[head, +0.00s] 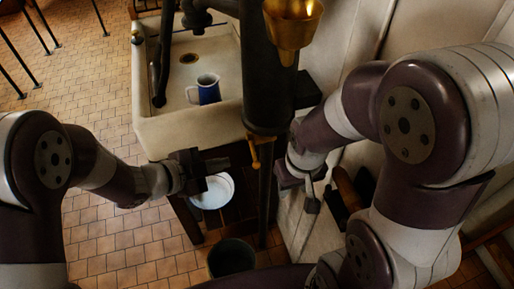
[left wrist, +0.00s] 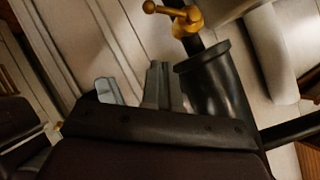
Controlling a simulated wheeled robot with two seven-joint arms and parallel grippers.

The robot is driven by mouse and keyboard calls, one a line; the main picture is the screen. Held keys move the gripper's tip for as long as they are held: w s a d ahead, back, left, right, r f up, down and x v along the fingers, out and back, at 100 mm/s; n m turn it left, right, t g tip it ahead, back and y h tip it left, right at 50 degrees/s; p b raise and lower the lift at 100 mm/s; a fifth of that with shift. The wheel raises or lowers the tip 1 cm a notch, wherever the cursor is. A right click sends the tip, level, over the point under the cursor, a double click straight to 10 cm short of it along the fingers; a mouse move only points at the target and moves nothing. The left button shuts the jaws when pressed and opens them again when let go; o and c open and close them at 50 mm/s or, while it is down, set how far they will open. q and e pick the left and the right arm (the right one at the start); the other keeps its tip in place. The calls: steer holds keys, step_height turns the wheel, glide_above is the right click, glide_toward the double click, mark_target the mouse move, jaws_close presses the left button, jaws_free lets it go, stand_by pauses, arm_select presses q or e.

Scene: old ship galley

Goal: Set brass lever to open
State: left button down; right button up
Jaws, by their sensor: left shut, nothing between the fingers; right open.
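The brass lever (head: 255,156) hangs at the lower end of a thick black upright pipe in the head view. In the left wrist view the brass lever (left wrist: 165,11) ends in a small ball and joins a brass valve body (left wrist: 188,22) near the top. My left gripper (head: 222,163) is shut and empty, just left of the lever in the head view; a gap seems to show between them. Its fingers show at the bottom of the left wrist view (left wrist: 135,88), below the lever. My right gripper (head: 312,200) is open, right of the pipe, pointing downward.
A pale sink (head: 190,130) with a blue mug (head: 208,90) inside stands behind my left gripper. A white basin (head: 213,191) and a dark bucket (head: 231,256) are below. The black pipe (head: 267,80) stands between my grippers. A brass funnel (head: 291,24) is above.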

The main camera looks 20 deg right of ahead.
mark_target(253, 151)
arm_select(q)
steer(key=w+d+f, duration=0.5)
steer(key=d+f, duration=0.2)
steer(key=d, duration=0.1)
steer(key=shift+w+f, duration=0.2)
steer(key=shift+w, duration=0.1)
arm_select(e)
steer(key=shift+r, duration=0.1)
steer(key=shift+a, duration=0.1)
